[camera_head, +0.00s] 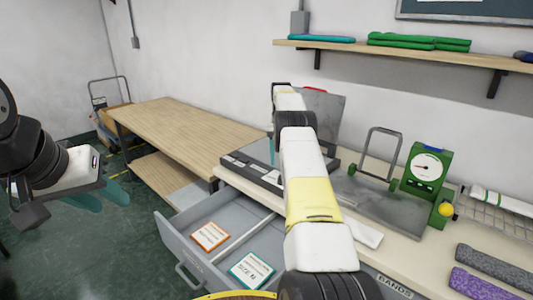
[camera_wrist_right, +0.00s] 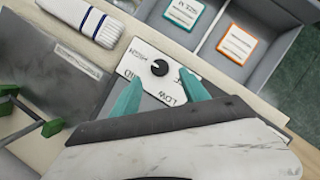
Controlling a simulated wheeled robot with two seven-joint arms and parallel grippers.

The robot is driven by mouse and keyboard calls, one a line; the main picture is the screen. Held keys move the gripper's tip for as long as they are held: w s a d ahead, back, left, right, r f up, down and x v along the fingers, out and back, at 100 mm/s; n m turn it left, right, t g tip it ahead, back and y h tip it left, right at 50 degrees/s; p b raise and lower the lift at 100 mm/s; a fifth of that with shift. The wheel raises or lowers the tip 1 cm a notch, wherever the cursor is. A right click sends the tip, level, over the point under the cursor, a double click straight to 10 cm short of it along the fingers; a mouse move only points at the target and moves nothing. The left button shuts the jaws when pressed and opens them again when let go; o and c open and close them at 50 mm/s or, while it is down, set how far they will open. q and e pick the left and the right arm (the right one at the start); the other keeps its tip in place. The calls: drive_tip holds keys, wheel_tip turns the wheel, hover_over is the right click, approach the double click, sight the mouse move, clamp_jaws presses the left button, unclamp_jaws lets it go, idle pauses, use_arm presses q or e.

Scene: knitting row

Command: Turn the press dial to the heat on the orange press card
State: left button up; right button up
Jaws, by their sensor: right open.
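The press dial (camera_wrist_right: 160,68) is a round black knob on a white plate (camera_wrist_right: 185,68) in the right wrist view. The plate reads HIGH and LOW, with other lettering partly covered by the fingers; I cannot tell where the knob points. My right gripper (camera_wrist_right: 161,79) is open, its teal fingertips on either side of the knob's near edge, not visibly closed on it. The orange press card (camera_head: 210,236) lies in the open drawer and shows in the right wrist view (camera_wrist_right: 243,38); its text is too small to read. My left gripper (camera_head: 113,206) is open and empty at the far left.
A teal-edged card (camera_head: 250,270) lies in the other compartment of the open drawer (camera_head: 178,232). A green scale (camera_head: 425,170) stands on the bench at the right. Rolled knits (camera_head: 492,263) lie in front of it. A wooden table (camera_head: 185,130) stands behind, mostly bare.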

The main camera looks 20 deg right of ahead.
drive_tip(key=shift+w+r, duration=0.15)
drive_tip(key=shift+r, duration=0.55)
wheel_tip(320, 180, up, 14)
drive_tip(key=s+a+t, duration=0.2)
drive_tip(key=a+t, duration=0.1)
drive_tip(key=s+a+r+n+t, duration=0.1)
drive_tip(key=s+a+r+t, duration=0.1)
drive_tip(key=s+a+r, duration=0.5)
drive_tip(key=s+a+r+n+t, duration=0.1)
drive_tip(key=s+a+r, duration=0.1)
drive_tip(key=s, duration=0.5)
drive_tip(key=s+a+r+t, duration=0.2)
drive_tip(key=s, duration=0.5)
drive_tip(key=s+a+f+t, duration=0.1)
drive_tip(key=s+a+f, duration=0.1)
drive_tip(key=s, duration=0.5)
drive_tip(key=s+a+f+n+t+y, duration=0.1)
drive_tip(key=s+a+f, duration=0.1)
drive_tip(key=s+f, duration=0.3)
drive_tip(key=shift+s+a+n, duration=0.25)
drive_tip(key=shift+s+n, duration=0.05)
drive_tip(key=shift+s, duration=0.7)
